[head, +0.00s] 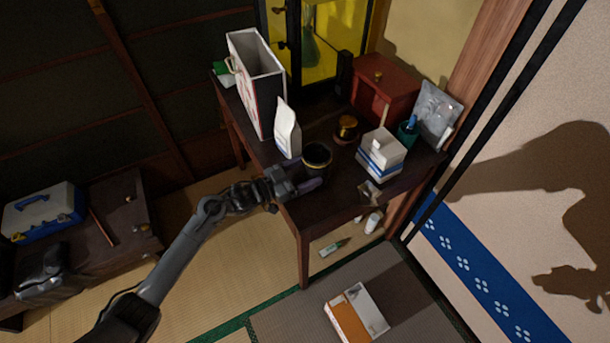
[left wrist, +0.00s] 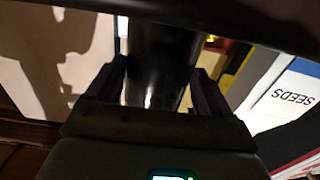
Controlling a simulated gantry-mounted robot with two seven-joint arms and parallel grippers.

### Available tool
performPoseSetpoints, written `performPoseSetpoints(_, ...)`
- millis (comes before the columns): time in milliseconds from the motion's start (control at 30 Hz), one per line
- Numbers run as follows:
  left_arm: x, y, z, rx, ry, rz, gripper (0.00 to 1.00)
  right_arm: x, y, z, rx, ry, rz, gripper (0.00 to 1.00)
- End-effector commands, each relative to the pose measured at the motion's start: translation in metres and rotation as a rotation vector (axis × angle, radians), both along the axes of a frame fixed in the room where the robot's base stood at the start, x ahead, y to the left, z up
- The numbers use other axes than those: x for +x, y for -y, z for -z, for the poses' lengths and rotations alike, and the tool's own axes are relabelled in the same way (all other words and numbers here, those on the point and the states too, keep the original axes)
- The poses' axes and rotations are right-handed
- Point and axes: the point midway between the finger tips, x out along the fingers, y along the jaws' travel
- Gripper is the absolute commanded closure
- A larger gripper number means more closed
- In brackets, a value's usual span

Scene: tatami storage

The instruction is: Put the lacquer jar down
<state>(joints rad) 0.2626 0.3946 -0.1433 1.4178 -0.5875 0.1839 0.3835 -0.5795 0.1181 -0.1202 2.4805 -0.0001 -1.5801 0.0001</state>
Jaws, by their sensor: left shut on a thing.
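The lacquer jar (head: 317,158) is dark and round, with a gold-toned rim. It is upright near the front edge of the dark table (head: 312,207). In the left wrist view the jar (left wrist: 160,62) is a glossy black cylinder between the two fingers of the left gripper (left wrist: 158,90). The jar's base is hidden, so I cannot tell whether it touches the tabletop. My right gripper is not in view.
A white packet (head: 287,130) stands left of the jar. A gold-topped round pot (head: 346,127) is behind it, and white-and-blue boxes (head: 381,153) are to the right. A red chest (head: 384,98) and a tall white box (head: 257,85) stand farther back. Some bare tabletop shows right of the jar.

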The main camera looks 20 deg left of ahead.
Motion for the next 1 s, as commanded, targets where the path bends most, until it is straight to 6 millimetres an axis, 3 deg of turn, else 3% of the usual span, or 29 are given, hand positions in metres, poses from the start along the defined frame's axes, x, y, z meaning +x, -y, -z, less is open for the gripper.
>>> performPoseSetpoints(100,0.0003,-0.0002,0.012,0.0,0.001,-0.001,0.5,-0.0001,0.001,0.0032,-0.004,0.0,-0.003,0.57)
performPoseSetpoints(500,0.0002,-0.0001,0.0162,0.0,0.001,-0.001,0.5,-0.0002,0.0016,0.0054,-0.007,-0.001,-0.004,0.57)
performPoseSetpoints(533,0.0001,-0.0001,0.0164,0.0,0.001,-0.001,0.17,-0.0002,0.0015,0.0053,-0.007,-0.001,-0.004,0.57)
performPoseSetpoints(633,0.0001,-0.0001,0.0156,0.0,0.001,-0.001,0.02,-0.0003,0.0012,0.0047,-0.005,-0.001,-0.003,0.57)
performPoseSetpoints(1000,-0.0014,-0.0013,0.0121,0.001,0.001,-0.001,0.0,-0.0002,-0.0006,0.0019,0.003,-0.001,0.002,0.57)
